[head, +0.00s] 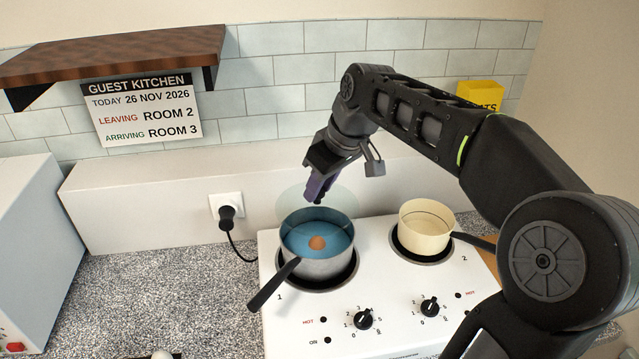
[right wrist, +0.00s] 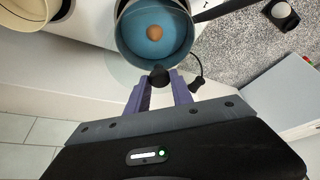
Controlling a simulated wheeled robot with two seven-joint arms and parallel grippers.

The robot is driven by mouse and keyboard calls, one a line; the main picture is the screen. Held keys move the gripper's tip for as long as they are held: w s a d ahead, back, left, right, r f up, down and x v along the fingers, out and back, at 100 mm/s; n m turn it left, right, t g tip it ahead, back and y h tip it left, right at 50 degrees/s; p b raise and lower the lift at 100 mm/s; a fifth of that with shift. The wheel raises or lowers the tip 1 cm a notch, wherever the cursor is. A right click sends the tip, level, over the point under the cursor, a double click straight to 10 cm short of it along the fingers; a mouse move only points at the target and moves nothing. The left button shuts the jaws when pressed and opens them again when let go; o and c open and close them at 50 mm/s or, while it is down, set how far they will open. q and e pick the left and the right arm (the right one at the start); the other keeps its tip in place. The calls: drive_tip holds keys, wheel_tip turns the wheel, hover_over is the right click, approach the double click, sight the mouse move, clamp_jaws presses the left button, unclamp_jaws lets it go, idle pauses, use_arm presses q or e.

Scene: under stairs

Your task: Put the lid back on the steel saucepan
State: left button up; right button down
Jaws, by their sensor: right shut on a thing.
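The steel saucepan (head: 318,266) stands on the left hotplate, its black handle pointing to the front left. It holds blue-looking water and a brown egg (head: 317,242); the pan also shows in the right wrist view (right wrist: 120,42). My right gripper (head: 317,196), with purple fingers, is shut on the dark knob (right wrist: 159,76) of a clear glass lid (head: 345,203). The lid is faint and see-through, held above the saucepan and towards its back edge. The gap between lid and rim is hard to judge. My left gripper is not in view.
A cream pan (head: 425,237) stands on the right hotplate of the white hob (head: 390,328). A white appliance (head: 35,240) stands far left. Speckled worktop (head: 150,290) left of the hob is mostly clear.

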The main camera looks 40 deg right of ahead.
sight(320, 204)
drive_tip(key=shift+f+b, duration=1.65)
drive_tip(key=shift+f, duration=0.75)
drive_tip(key=shift+f+b, duration=0.85)
drive_tip(key=shift+f, duration=0.1)
drive_tip(key=c, duration=1)
unclamp_jaws()
drive_tip(key=shift+c, duration=0.2)
drive_tip(key=shift+o, duration=0.4)
drive_tip(key=o, duration=0.4)
drive_tip(key=shift+r, duration=0.1)
